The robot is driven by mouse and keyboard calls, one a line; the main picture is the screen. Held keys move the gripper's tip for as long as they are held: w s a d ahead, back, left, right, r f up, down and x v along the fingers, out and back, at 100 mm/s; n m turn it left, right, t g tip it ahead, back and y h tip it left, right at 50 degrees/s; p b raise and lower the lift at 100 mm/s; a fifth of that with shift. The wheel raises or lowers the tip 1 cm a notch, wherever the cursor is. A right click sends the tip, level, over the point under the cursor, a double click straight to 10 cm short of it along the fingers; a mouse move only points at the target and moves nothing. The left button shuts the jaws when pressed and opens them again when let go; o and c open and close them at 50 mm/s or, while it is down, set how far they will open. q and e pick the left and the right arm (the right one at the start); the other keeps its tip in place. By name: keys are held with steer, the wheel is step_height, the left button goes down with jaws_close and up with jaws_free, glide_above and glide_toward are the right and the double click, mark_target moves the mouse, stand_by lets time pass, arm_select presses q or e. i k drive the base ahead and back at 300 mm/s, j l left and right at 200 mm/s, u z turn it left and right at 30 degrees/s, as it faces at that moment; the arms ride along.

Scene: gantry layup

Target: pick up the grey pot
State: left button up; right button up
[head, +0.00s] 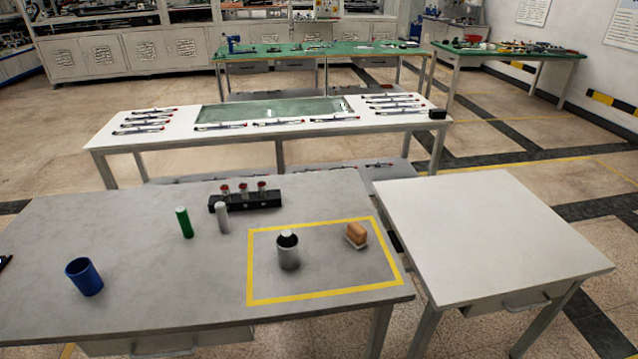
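The grey pot (289,257) stands upright on the grey table (130,230), inside a yellow taped rectangle (325,295), left of its middle. Its inside looks dark, and a pale round-topped thing shows in its mouth. Neither of my grippers can be made out in the head view, and nothing touches the pot.
A brown block on a white base (357,236) sits right of the pot. Left are a grey cylinder (223,218), green cylinder (184,222) and blue cup (84,277). A black rack (246,202) with red-topped items stands behind. A white table (490,230) at right is bare.

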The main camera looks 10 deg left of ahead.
mark_target(288, 258)
steer(key=j+u, duration=1.05)
steer(key=l, duration=0.1)
